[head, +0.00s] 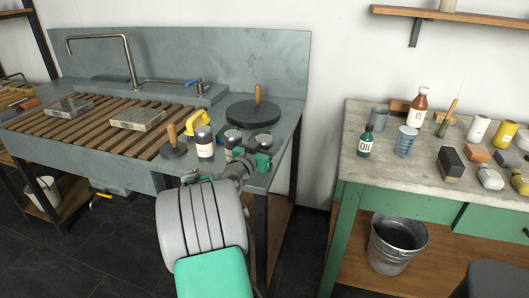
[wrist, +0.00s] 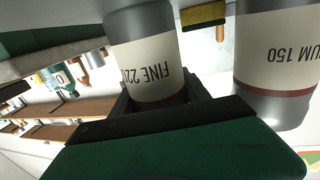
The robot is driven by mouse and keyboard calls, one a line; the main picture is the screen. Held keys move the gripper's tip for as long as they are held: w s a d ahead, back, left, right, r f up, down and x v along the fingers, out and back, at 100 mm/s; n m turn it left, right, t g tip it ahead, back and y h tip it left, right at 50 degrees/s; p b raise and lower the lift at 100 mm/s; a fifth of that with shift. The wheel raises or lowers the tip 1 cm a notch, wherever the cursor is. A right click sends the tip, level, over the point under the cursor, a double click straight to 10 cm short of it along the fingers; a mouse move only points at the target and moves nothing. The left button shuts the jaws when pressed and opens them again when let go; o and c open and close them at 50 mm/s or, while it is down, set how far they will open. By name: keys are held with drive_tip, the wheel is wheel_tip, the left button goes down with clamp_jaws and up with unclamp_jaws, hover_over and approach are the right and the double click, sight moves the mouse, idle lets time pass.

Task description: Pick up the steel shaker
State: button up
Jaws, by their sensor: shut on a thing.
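A steel shaker (wrist: 158,65) with a cream label reading FINE 220 stands between the dark fingers of my gripper (wrist: 160,105) in the wrist view. The gripper is shut on it. The shaker looks upside down there, as the view is flipped. In the head view my gripper (head: 250,157) is at the sink counter's right front, among the shakers, and its green and dark parts hide their lower sides. Close beside the held one is another steel shaker (wrist: 274,60), with a label ending in UM 150 and a dark red band.
Right of a gap is a green bench (head: 345,165) with bottles and blocks.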

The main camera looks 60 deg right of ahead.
drive_tip(key=shift+r, duration=0.1)
wheel_tip(320, 180, up, 4)
drive_tip(key=shift+a+f+p, duration=0.1)
drive_tip(key=shift+p, duration=0.2)
drive_tip(key=a+r, duration=0.2)
drive_tip(key=r, duration=0.1)
drive_tip(key=a+r, duration=0.1)
drive_tip(key=a, duration=0.1)
drive_tip(key=shift+s+r, duration=0.35)
drive_tip(key=shift+r, duration=0.05)
drive_tip(key=s+a+r, duration=0.2)
drive_tip(key=a+r, duration=0.2)
drive_tip(key=a, duration=0.5)
drive_tip(key=shift+a+r, duration=0.15)
drive_tip(key=shift+a, duration=0.1)
